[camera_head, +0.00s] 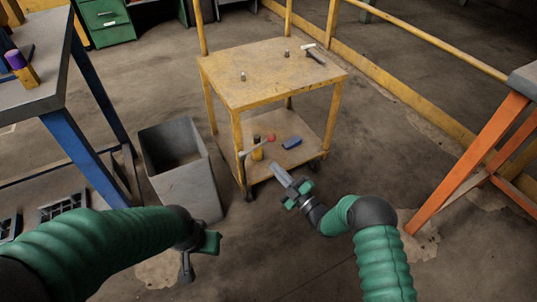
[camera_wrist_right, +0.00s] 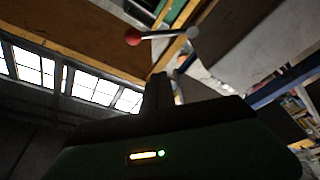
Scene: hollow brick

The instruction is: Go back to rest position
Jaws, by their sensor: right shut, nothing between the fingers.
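My right gripper (camera_head: 280,173) shows in the head view, in front of the yellow cart's (camera_head: 230,93) lower front edge. Its fingers are shut with nothing between them, pointing up and left in the picture. In the right wrist view the dark fingers (camera_wrist_right: 157,92) point up toward a rod with a red ball (camera_wrist_right: 133,40) at one end.
The cart's lower shelf holds a red-ended rod (camera_head: 258,145) and a blue block (camera_head: 292,142). A hammer (camera_head: 314,57) lies on its top. A grey bin (camera_head: 185,178) stands left of the cart. Blue-legged (camera_head: 78,160) and orange-legged (camera_head: 465,165) tables flank it. Floor between my arms is clear.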

